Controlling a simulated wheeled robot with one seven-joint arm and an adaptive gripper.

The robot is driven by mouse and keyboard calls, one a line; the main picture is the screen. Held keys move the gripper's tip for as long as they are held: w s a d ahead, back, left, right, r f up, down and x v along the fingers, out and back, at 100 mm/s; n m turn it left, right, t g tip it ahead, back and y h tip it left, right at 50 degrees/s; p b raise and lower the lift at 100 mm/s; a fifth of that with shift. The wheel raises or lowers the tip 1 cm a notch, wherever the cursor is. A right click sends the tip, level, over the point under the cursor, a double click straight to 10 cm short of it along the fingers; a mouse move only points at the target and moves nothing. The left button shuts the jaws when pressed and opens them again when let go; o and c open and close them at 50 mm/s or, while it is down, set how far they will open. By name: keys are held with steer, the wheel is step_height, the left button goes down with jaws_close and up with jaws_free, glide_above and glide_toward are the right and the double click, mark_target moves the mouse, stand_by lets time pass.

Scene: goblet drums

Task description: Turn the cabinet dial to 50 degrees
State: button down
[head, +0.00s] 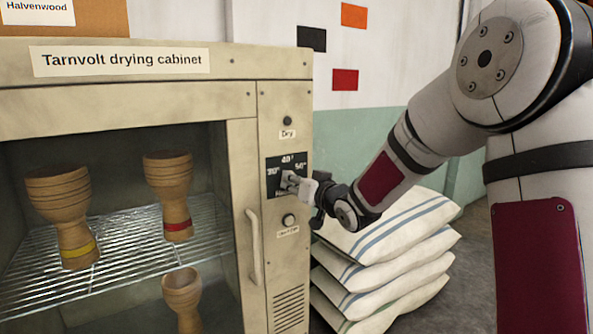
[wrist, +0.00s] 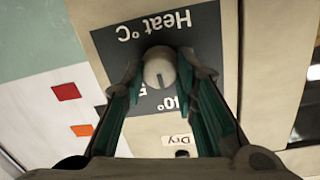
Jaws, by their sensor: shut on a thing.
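The drying cabinet (head: 283,98) has a dark dial plate (head: 273,163) marked 30°, 40° and 50°. In the wrist view the plate (wrist: 207,60) appears upside down, with "Heat °C" at the top and the numbers partly hidden by my fingers. The round pale dial (wrist: 158,65) sits between my fingertips, and a dark mark on it points down in the picture, toward the number side; I cannot tell its exact reading. My gripper (wrist: 159,72) is shut on the dial. In the head view my gripper (head: 300,185) reaches the plate from the right and covers most of the dial.
The door handle (head: 253,247) is to the lower left. Wooden goblet drums (head: 168,178) stand inside the cabinet. Stacked sacks (head: 385,265) lie to the right, below my arm.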

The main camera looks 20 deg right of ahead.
steer(key=shift+m+g+y+p, duration=0.15)
steer(key=shift+m+y+p, duration=0.25)
steer(key=shift+m+p, duration=2.45)
steer(key=shift+m+g+y+p, duration=0.15)
steer(key=shift+m+y+p, duration=0.25)
steer(key=shift+m+p, duration=2.45)
steer(key=c, duration=1.3)
jaws_free()
steer(key=shift+d, duration=0.1)
steer(key=v, duration=1.2)
